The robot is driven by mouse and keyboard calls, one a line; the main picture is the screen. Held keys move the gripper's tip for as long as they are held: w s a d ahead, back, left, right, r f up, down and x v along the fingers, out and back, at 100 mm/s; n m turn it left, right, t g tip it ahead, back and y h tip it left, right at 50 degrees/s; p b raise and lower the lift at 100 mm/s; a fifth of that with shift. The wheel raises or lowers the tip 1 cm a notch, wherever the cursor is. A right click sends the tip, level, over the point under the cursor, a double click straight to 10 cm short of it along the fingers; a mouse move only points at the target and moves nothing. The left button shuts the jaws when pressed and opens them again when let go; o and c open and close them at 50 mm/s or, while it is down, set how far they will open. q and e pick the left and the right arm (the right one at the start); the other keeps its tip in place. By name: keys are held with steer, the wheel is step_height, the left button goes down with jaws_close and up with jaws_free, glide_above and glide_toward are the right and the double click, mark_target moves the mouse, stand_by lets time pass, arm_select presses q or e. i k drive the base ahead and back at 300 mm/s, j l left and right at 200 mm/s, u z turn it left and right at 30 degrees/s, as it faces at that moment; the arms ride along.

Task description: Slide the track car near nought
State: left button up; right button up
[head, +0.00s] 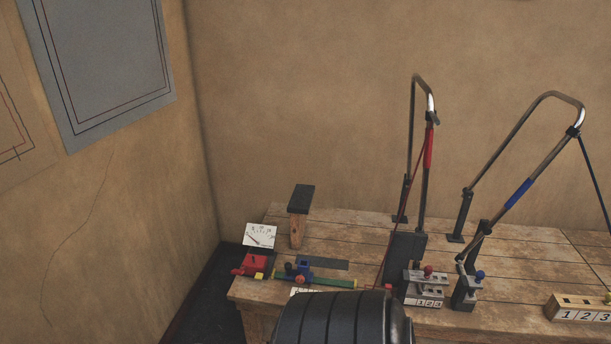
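A low track (330,282), green with a yellow end, lies along the front left of the wooden table. A small blue block (303,267), which looks like the track car, sits on the track left of its middle. Neither gripper can be made out. A black ribbed part of mine covers the table's front edge and hides the area by the track's right end.
A white dial card (260,235) and a wooden post with a black top (301,198) stand behind the track. Tall bent-tube levers with red (428,148) and blue (518,192) bands stand to the right. A numbered block (582,309) sits at the right front.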

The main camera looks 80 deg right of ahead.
mark_target(299, 270)
steer(key=z, duration=2.45)
